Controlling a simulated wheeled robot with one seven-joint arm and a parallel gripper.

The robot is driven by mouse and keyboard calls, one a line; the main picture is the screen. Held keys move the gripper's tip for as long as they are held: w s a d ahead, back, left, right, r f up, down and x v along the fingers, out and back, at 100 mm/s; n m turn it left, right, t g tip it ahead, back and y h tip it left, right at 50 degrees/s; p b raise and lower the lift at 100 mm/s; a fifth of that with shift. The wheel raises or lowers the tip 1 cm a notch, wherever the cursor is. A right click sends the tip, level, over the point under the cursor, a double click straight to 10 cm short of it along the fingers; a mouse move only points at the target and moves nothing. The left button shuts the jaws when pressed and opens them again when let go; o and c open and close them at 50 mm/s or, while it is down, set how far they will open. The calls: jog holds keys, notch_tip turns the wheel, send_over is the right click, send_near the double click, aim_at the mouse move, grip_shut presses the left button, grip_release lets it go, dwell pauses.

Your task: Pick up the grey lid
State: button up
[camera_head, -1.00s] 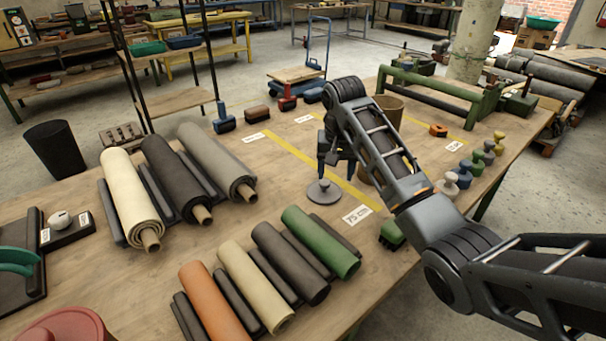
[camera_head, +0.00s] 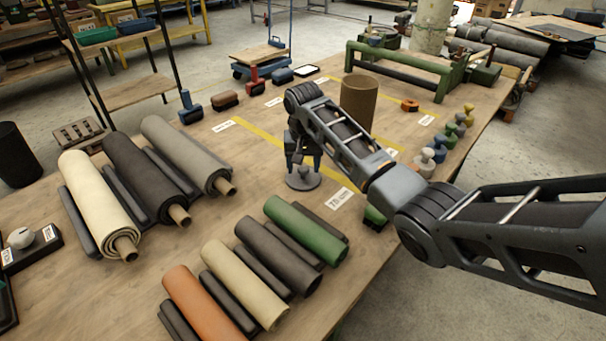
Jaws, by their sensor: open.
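The grey lid (camera_head: 303,180) is a round disc with a small knob in its middle. It lies flat on the wooden table, beside the yellow tape line and left of a white label. My gripper (camera_head: 302,164) is open and points down over the lid. Its fingertips are close to the knob, one on either side as seen from here. I cannot tell whether they touch it. The knob is partly hidden by the fingers.
A brown cylinder (camera_head: 358,104) stands behind my arm. Green, dark, cream and orange rolls (camera_head: 309,232) lie in front of the lid. Larger rolls (camera_head: 98,206) lie to the left. Coloured knobbed pieces (camera_head: 441,153) line the right edge. Bare table (camera_head: 245,170) lies left of the lid.

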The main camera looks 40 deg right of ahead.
jog(key=shift+f, duration=0.1)
jog(key=c, duration=1.1)
